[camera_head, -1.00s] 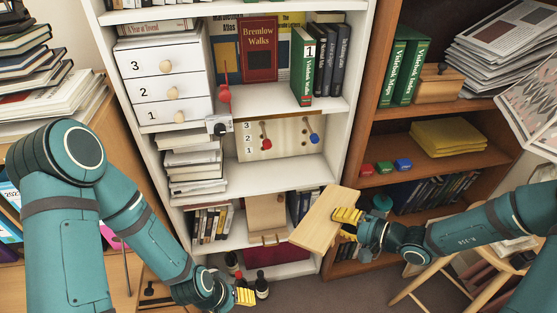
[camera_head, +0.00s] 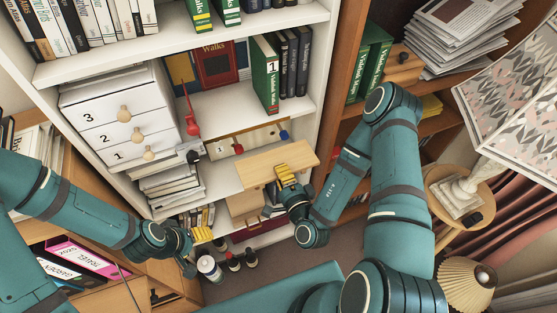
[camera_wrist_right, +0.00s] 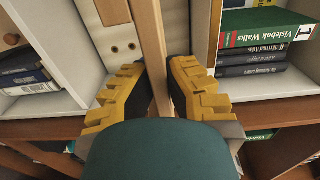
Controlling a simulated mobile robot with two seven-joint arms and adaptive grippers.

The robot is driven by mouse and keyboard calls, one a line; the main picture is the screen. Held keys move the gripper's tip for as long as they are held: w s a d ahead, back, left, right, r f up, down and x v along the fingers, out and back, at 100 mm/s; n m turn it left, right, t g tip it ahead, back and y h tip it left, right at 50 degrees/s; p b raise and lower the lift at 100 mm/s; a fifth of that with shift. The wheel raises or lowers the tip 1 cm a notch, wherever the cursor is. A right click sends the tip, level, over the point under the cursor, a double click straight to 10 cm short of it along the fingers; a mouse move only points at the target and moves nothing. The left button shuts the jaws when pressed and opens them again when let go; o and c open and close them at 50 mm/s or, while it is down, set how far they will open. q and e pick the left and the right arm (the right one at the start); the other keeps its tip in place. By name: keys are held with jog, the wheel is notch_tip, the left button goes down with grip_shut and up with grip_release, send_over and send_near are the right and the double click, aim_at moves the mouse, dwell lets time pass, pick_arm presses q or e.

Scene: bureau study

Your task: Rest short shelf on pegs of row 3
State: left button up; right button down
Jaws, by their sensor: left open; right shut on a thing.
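The short shelf (camera_head: 262,163), a light wooden board, is held by my right gripper (camera_head: 284,174) in front of the bookcase bay. In the right wrist view the shelf (camera_wrist_right: 150,45) stands edge-on between the two yellow fingers. The cream peg panel (camera_head: 212,152) is behind it, with a red peg (camera_head: 238,149) and a blue peg (camera_head: 283,134) showing above the shelf. The label 1 shows; the rest of the panel is largely hidden. Contact between shelf and pegs cannot be told. My left gripper (camera_head: 202,235) is open and empty, low at the left.
White drawers (camera_head: 118,115) and stacked papers (camera_head: 170,185) stand left of the panel. A green book (camera_head: 265,75) stands above it. Bottles (camera_head: 233,262) stand below.

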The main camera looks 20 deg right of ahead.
aim_at(271, 151)
jog(key=shift+w+b, duration=0.5)
jog(key=shift+w, duration=2)
jog(key=shift+w+a+b, duration=0.1)
jog(key=shift+w+b, duration=0.55)
jog(key=shift+w, duration=1.6)
jog(key=w, duration=1)
jog(key=shift+a+f, duration=0.25)
jog(key=shift+f, duration=0.2)
jog(key=shift+w+f+b, duration=0.1)
jog(key=shift+f+b, duration=0.3)
jog(key=shift+f, duration=1.1)
jog(key=c, duration=1.3)
grip_release()
jog(key=shift+c, duration=0.2)
